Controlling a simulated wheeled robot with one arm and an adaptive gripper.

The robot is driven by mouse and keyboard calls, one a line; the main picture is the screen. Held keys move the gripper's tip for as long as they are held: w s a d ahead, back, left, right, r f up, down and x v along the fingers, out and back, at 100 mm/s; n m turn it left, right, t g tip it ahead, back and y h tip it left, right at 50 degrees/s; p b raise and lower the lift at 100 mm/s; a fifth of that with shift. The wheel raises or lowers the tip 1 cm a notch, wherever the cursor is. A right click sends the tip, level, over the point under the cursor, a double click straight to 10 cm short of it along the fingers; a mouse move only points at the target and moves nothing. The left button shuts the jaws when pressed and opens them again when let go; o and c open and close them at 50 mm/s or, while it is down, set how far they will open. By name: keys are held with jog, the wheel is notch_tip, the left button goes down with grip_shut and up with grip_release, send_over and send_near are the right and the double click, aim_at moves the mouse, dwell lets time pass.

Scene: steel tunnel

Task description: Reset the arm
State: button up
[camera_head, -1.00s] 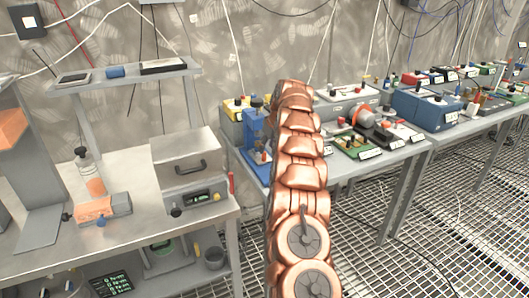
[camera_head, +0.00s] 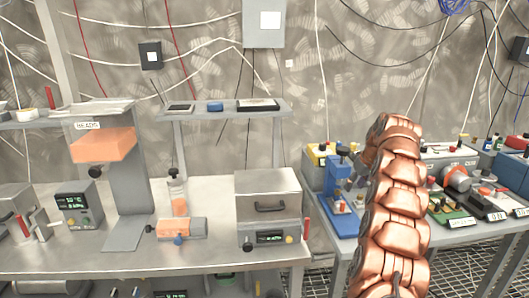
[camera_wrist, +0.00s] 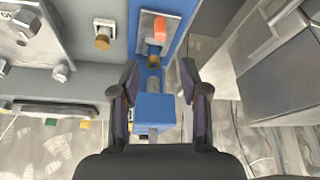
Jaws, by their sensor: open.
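My copper segmented arm (camera_head: 398,210) rises in the right half of the head view, in front of the right bench. Its far end hides my gripper there. In the wrist view my gripper (camera_wrist: 159,68) has its two dark fingers apart, with nothing held between them. A blue device (camera_wrist: 153,108) shows beyond and between the fingers, with an orange-red part (camera_wrist: 160,28) on its plate. I cannot tell how far it is from the fingertips. The blue device (camera_head: 338,185) also stands just left of my arm in the head view.
The left bench (camera_head: 60,258) holds a steel box (camera_head: 267,203), an orange-based bottle stand (camera_head: 181,228) and a bead dispenser (camera_head: 103,146). The right bench (camera_head: 345,225) is crowded with devices. A gap with grated floor (camera_head: 318,278) lies between the benches.

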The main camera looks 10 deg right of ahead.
jog(key=s+a+r+g+y+p, duration=0.1)
jog(key=s+a+r, duration=0.2)
jog(key=a, duration=0.4)
jog(key=s+a+r+y, duration=0.1)
jog(key=s+a+r, duration=0.2)
jog(key=a, duration=0.4)
jog(key=s+a+r+g+p, duration=0.2)
jog(key=s+a, duration=1)
jog(key=s, duration=0.2)
jog(key=s+a+f+g+h, duration=0.1)
jog(key=s+f, duration=0.1)
jog(key=s, duration=0.9)
jog(key=s+a+f+m+g+p, duration=0.1)
jog(key=s+a+f, duration=0.1)
jog(key=s, duration=0.9)
jog(key=s+a+f+g+h+p, duration=0.1)
jog(key=s+a+f, duration=0.1)
jog(key=s, duration=0.9)
jog(key=shift+s+m+h, duration=0.15)
jog(key=shift+m+h, duration=0.15)
jog(key=shift+m, duration=0.1)
